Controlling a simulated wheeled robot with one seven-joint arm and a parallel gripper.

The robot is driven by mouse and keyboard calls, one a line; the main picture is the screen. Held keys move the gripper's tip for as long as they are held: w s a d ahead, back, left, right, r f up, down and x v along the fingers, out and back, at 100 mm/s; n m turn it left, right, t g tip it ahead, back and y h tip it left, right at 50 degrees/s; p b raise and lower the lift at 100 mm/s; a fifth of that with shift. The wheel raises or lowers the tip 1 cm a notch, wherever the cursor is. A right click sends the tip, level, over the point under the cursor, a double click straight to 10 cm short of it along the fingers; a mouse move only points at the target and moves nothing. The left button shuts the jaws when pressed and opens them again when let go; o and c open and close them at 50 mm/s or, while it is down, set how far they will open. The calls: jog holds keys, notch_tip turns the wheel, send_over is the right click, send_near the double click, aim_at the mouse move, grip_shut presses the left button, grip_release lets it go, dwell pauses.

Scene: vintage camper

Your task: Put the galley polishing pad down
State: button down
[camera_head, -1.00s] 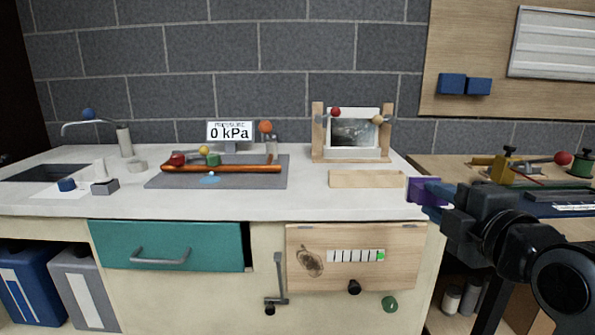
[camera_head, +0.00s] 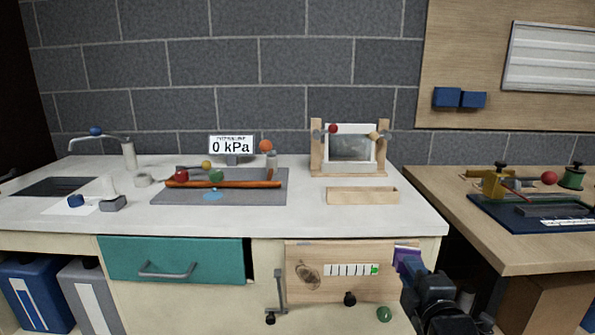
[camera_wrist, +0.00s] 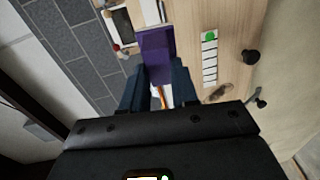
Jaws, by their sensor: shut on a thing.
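The galley polishing pad is most likely the purple block (camera_head: 405,258) at the end of my arm, at the lower right of the head view. It also shows as a purple slab (camera_wrist: 155,52) in the wrist view. My gripper (camera_head: 411,275) is shut on it, with the dark fingers on either side of the pad in the wrist view (camera_wrist: 158,80). The pad is below the counter-top level, in front of the right end of the wooden panel (camera_head: 325,285). Whether it touches the panel cannot be told.
The white counter (camera_head: 400,222) carries a shallow wooden tray (camera_head: 362,197), a framed screen (camera_head: 350,148) and a grey mat (camera_head: 165,192) with an orange bar (camera_head: 225,184). A teal drawer (camera_head: 178,257) is at left. A wooden workbench (camera_head: 470,235) stands at right.

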jog(key=s+f, duration=1.7)
jog(key=f, duration=0.4)
jog(key=shift+a+f+p, duration=0.2)
jog(key=shift+a+p, duration=0.15)
jog(key=shift+a, duration=0.05)
